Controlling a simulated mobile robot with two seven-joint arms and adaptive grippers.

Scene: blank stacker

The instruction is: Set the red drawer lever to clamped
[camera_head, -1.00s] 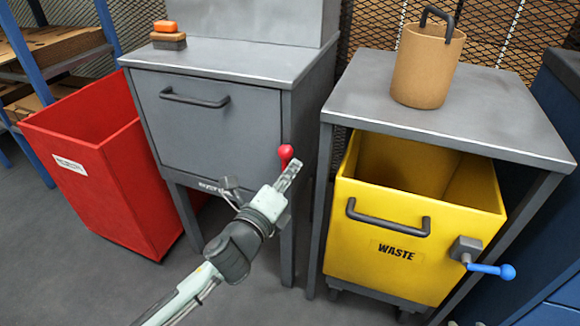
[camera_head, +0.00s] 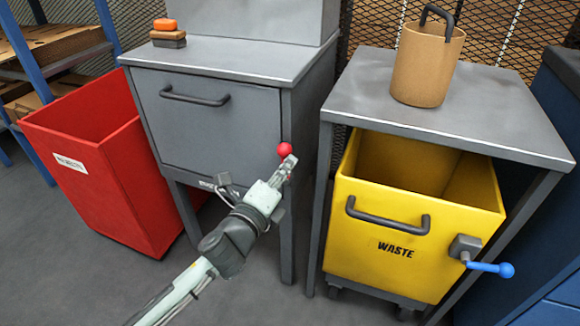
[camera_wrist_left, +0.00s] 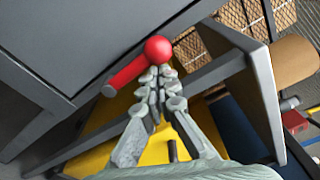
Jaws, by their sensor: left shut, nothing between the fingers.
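The red drawer lever has a round knob (camera_head: 285,149) at the right front edge of the grey cabinet, beside the drawer front (camera_head: 210,120). In the left wrist view the red knob (camera_wrist_left: 158,49) and its red rod (camera_wrist_left: 127,74) show, the rod running down and left to a grey pivot. My left gripper (camera_head: 289,163) is shut and empty, its tips right at the knob. In the left wrist view the tips (camera_wrist_left: 157,72) lie just below the knob, seemingly touching it. The pivot is hidden in the head view. My right gripper is not in view.
A yellow waste bin (camera_head: 395,240) with a blue lever (camera_head: 490,268) stands under a grey table (camera_head: 460,105) at the right. A brown bucket (camera_head: 428,65) is on that table. A red bin (camera_head: 105,165) stands left. An orange-topped block (camera_head: 167,33) sits on the cabinet.

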